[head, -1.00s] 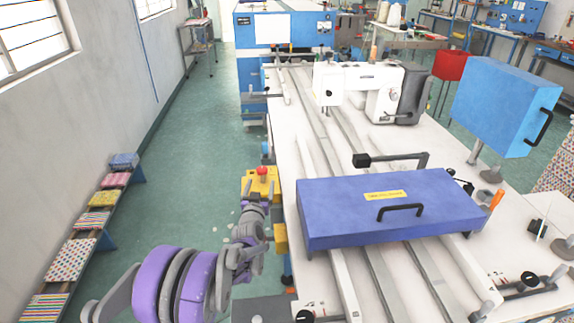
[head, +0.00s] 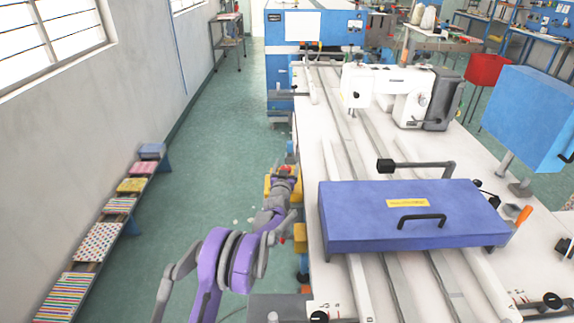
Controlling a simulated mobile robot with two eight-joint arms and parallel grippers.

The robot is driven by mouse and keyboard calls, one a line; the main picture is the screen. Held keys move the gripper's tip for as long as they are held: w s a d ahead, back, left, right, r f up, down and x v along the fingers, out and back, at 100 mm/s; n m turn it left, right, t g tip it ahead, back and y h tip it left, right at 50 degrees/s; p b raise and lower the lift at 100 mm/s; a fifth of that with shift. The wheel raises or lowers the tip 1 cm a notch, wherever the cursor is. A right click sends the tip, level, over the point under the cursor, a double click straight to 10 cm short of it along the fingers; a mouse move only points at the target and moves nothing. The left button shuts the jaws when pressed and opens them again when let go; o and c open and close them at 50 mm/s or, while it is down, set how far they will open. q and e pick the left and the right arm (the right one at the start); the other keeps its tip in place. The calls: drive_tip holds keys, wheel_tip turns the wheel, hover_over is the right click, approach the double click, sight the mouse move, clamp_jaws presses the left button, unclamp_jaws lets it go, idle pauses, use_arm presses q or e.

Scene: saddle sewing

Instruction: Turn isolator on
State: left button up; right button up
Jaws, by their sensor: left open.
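A yellow box (head: 268,187) with a red button on top is fixed at the left edge of the white sewing table; my left gripper covers most of it. I cannot tell whether this is the isolator, and no switch position can be read. My left gripper (head: 285,178) is open, over or right beside the yellow box, and its fingers overlap the red button in the picture. I cannot tell whether they touch it. My right gripper is not in view.
The white table (head: 312,160) carries a blue-violet lidded box (head: 408,232) and a white sewing machine (head: 385,88). A second yellow block (head: 300,237) sits lower on the table's side.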

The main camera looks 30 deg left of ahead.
use_arm(q)
drive_tip(key=shift+c, duration=0.4)
clamp_jaws()
